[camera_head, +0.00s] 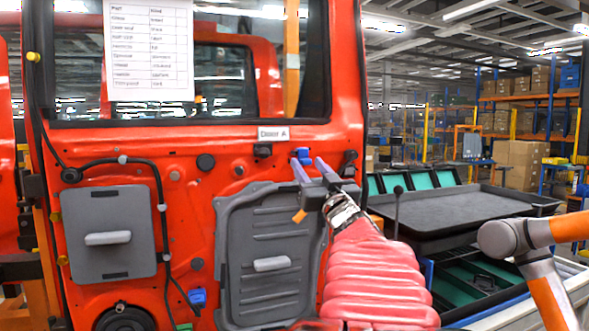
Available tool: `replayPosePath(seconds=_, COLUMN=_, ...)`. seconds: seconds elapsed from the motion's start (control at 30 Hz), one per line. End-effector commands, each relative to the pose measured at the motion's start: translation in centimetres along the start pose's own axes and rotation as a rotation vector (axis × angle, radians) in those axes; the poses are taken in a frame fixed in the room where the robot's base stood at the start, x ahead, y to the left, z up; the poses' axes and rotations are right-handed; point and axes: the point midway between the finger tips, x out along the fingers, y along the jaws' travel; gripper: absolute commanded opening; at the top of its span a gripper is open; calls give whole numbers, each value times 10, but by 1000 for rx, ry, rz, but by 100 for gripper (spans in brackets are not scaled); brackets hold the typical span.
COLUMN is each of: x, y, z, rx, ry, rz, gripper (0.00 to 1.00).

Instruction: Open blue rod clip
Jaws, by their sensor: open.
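A red door (190,215), labelled "Door A", stands upright in front of me. A small blue clip (303,152) sits on it below the label, near the right edge. My gripper (308,162) is open, with its two fingertips right at this clip, one on either side as seen here. I cannot tell whether they touch it, and the fingers hide its lower part. A larger blue clip (198,297) is low on the door between the two grey panels. Which blue part is the rod clip is not clear from this view.
A grey panel with a handle (104,265) is on the door's left, and a ribbed grey cover (270,225) is below my gripper. A black cable runs down the door. A dark tray table (460,208) and another orange-grey arm (530,245) stand at right.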

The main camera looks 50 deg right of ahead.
Motion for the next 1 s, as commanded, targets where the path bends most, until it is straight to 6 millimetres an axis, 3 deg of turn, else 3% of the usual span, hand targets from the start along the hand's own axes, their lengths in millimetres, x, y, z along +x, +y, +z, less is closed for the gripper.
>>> replayPosePath(seconds=0.07, x=0, y=0, z=0, rx=0, ry=0, rz=0, gripper=42)
replayPosePath(seconds=0.63, x=0, y=-1, z=0, rx=0, ry=0, rz=-2, gripper=1)
replayPosePath(seconds=1.0, x=0, y=-2, z=-1, rx=-1, ry=-16, rz=-4, gripper=1)
